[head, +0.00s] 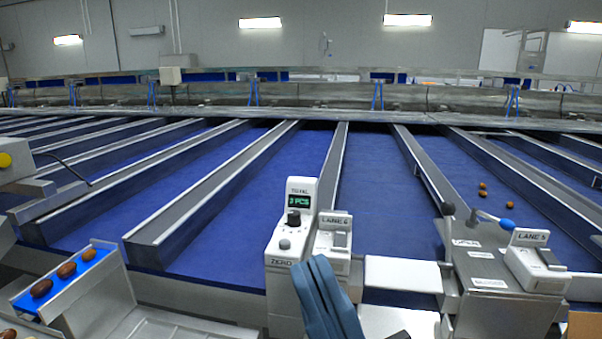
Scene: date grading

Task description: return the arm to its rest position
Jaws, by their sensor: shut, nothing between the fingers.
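My gripper (318,272) shows at the bottom centre as two blue-grey fingers lying close together. It is shut with nothing between the fingers. I cannot tell whether the fingers touch the unit. The rest of my arm is mostly out of the frame below.
A lane 6 box (331,240) stands right of the counter. A lane 5 unit (536,262) with a blue-tipped lever (507,224) is at right. Several dates lie on the right blue lane (447,165). A blue-lined chute (70,276) holding dates is at lower left.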

